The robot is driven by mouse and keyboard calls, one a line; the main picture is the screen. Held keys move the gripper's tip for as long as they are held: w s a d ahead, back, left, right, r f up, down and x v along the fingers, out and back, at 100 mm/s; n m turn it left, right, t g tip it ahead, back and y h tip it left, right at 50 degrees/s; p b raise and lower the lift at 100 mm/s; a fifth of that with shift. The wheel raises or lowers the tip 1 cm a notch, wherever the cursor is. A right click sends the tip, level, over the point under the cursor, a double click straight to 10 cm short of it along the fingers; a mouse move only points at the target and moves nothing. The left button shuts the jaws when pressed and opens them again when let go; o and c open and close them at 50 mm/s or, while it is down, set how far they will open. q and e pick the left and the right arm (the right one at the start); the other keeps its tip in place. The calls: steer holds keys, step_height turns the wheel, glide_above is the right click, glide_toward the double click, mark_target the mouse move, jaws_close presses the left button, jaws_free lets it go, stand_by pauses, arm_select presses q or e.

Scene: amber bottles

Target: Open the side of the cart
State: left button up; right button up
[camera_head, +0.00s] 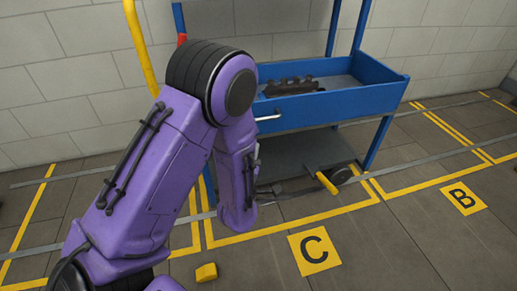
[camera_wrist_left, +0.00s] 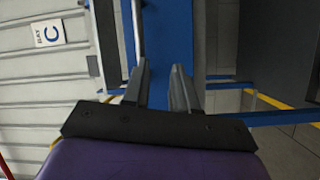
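The blue cart (camera_head: 345,103) stands ahead, right of my left arm in the head view. Its front panel carries a silver handle (camera_head: 268,117), partly hidden by my purple arm. My left gripper is hidden in the head view. In the left wrist view my left gripper (camera_wrist_left: 160,85) has its fingers apart, with nothing between them. The blue panel (camera_wrist_left: 165,35) lies beyond the fingertips. A pale bar (camera_wrist_left: 137,28), apparently the handle, runs in line with the left-hand finger. Contact with it cannot be told. My right gripper is in neither view.
Dark parts (camera_head: 292,86) lie in the cart's top tray. Below is a grey lower shelf (camera_head: 300,150) and a yellow lever (camera_head: 327,183) near a wheel. Floor signs C (camera_head: 314,250) and B (camera_head: 465,198) lie in front. A yellow block (camera_head: 206,272) sits on the floor.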

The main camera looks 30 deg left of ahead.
mark_target(258, 120)
arm_select(q)
steer(key=w+a+r+n, duration=0.1)
steer(key=w, duration=0.2)
steer(key=w+a+r+t+y+b, duration=0.1)
steer(key=w+a, duration=0.1)
steer(key=w, duration=0.2)
steer(key=w+a+r+n+b, duration=0.1)
steer(key=w+a, duration=0.1)
steer(key=w, duration=0.2)
steer(key=shift+r+n, duration=0.3)
steer(key=shift+r, duration=0.05)
steer(key=shift+s, duration=0.1)
jaws_close()
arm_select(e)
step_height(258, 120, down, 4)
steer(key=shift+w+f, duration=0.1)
